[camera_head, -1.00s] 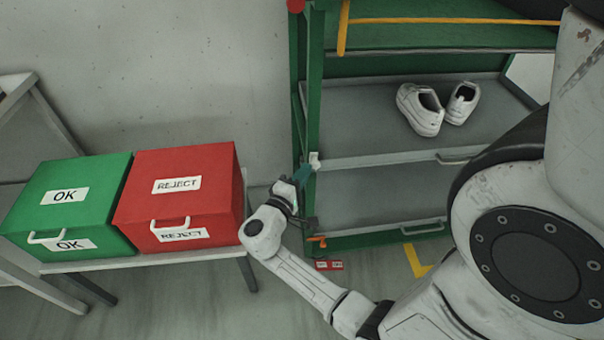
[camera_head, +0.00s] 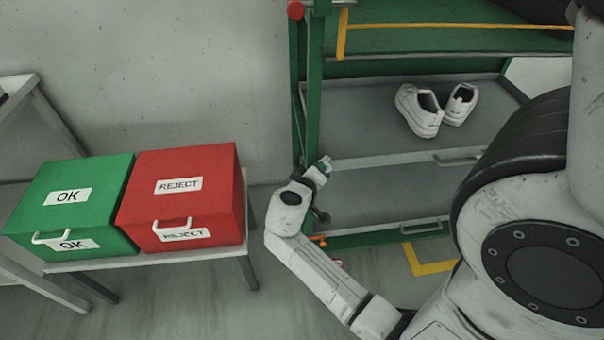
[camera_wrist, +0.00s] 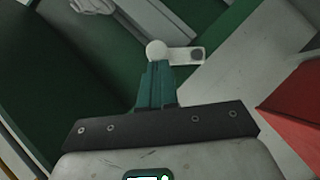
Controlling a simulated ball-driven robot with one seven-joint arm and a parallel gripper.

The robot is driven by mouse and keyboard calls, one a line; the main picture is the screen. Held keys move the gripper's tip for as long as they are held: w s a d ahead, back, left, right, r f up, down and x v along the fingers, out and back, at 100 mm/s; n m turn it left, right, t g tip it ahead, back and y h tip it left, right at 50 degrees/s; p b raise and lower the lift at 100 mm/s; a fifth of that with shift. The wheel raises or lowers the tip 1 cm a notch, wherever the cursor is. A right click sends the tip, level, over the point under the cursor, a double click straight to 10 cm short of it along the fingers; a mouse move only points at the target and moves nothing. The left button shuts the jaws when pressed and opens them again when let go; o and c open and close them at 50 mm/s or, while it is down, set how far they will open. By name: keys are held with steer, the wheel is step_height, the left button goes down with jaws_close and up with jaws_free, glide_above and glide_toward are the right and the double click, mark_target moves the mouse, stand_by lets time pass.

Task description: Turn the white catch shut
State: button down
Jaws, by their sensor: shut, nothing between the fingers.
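The white catch (camera_wrist: 190,54) shows in the wrist view as a short bar with a round knob at its left end and a dark spot near its right end. It sits against the green post (camera_head: 314,100) of the rack. My gripper (camera_wrist: 157,66) has its teal fingers closed together, with the tips right at the knob; I cannot tell whether they touch it. Nothing is held. In the head view my gripper (camera_head: 326,162) is at the post, at the left end of the middle shelf's front edge, and it hides the catch.
White shoes (camera_head: 422,108) stand on the middle shelf (camera_head: 360,125). A red REJECT box (camera_head: 190,195) and a green OK box (camera_head: 70,200) sit on a table left of my arm. Shelf handles (camera_head: 458,159) stick out at the front. The floor between table and rack is open.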

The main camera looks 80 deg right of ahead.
mark_target(330, 170)
steer(key=s+m+t, duration=0.1)
steer(key=s+m+t+y, duration=0.1)
steer(key=d+f+m+t+y+p, duration=0.1)
steer(key=shift+s, duration=0.4)
steer(key=shift+s+d+f+m+t+y, duration=0.2)
steer(key=shift+s+f+m+t+y, duration=0.25)
steer(key=shift+m+t, duration=0.2)
steer(key=shift+f, duration=0.2)
steer(key=shift+r, duration=0.1)
